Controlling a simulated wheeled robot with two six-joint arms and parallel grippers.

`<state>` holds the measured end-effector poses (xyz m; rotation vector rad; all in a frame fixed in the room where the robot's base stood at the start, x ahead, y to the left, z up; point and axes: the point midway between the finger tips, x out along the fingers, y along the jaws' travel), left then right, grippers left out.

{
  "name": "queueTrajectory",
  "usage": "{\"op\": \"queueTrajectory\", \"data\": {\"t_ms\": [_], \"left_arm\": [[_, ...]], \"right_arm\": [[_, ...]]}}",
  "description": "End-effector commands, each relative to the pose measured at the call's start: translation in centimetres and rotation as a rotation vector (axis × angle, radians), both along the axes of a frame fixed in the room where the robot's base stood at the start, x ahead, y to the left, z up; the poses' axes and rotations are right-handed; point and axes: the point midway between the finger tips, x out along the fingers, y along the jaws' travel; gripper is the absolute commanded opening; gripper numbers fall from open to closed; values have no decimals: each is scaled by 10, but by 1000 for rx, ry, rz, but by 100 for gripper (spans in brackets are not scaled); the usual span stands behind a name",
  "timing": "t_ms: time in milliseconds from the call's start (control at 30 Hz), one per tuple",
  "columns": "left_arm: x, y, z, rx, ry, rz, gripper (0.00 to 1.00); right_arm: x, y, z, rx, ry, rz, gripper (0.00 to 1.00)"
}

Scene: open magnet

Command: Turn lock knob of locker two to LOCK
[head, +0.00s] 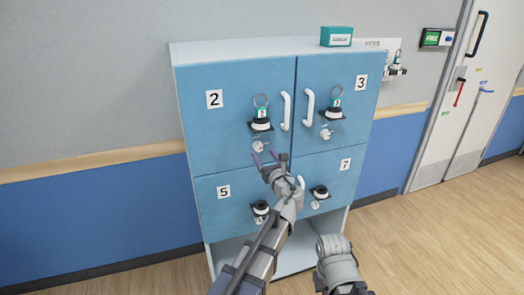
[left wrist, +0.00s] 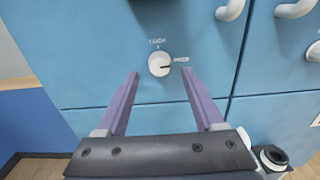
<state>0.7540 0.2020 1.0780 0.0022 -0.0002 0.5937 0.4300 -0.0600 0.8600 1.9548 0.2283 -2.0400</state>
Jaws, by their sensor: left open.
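The blue door of locker two (head: 221,130) is shut, with a "2" label at its upper left. Its round white lock knob (head: 258,147) sits low on the door, below a black fixture. In the left wrist view the knob (left wrist: 159,65) has small labels above it and to its right, too small to read surely. Its dark mark points right, toward the right-hand label. My left gripper (head: 269,158) is open and empty just below the knob. In the left wrist view its purple fingers (left wrist: 165,86) are spread to either side, below the knob and apart from it.
Lockers three (head: 341,95), five (head: 219,205) and seven (head: 346,180) adjoin it, with similar knobs and fixtures. A white handle (head: 287,111) stands out right of the knob. A teal box (head: 336,36) sits on top. My right forearm shows low at right.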

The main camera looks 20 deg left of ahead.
Motion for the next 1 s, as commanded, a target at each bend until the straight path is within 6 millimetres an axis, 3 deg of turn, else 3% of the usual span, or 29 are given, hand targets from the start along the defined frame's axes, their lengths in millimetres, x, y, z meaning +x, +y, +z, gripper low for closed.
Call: {"op": "queueTrajectory", "data": {"t_ms": [100,300,667,1000], "left_arm": [[18,11,0,-1,-1,2,69],[33,22,0,-2,0,1,69],[37,25,0,-2,0,0,69],[37,25,0,-2,0,0,33]], "right_arm": [[0,0,0,0,0,0,0],[0,0,0,0,0,0,0],[0,0,0,0,0,0,0],[0,0,0,0,0,0,0]]}}
